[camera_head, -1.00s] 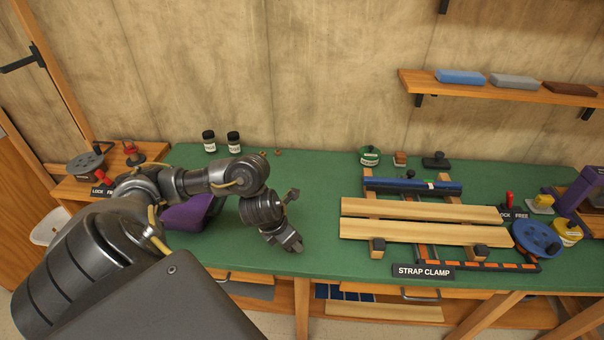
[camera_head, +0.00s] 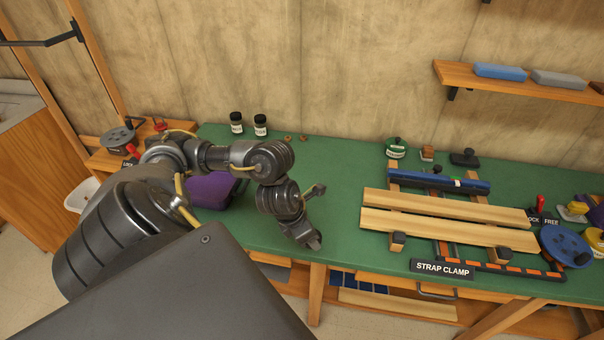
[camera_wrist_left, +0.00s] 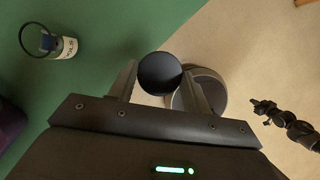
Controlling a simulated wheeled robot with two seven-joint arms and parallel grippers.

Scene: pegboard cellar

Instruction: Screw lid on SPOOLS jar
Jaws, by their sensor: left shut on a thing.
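My left gripper (camera_head: 313,240) hangs over the front edge of the green bench. In the left wrist view its fingers (camera_wrist_left: 162,85) are shut on a round, dark lid (camera_wrist_left: 160,72). The lid cannot be made out in the head view. A jar (camera_wrist_left: 70,47) stands on the green bench top at the upper left of the wrist view, apart from the gripper. Its pale label ends in "OLS", and a dark ring shows at its mouth. In the head view my arm seems to hide this jar. A dark jointed part at the right of the wrist view looks like my right gripper (camera_wrist_left: 265,107); its fingers are too small to read.
Two dark-capped jars (camera_head: 248,124) stand at the back of the bench. A purple object (camera_head: 210,190) lies behind my arm. A strap clamp with wooden boards (camera_head: 450,215) fills the bench to the right. Bench top between gripper and clamp is clear.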

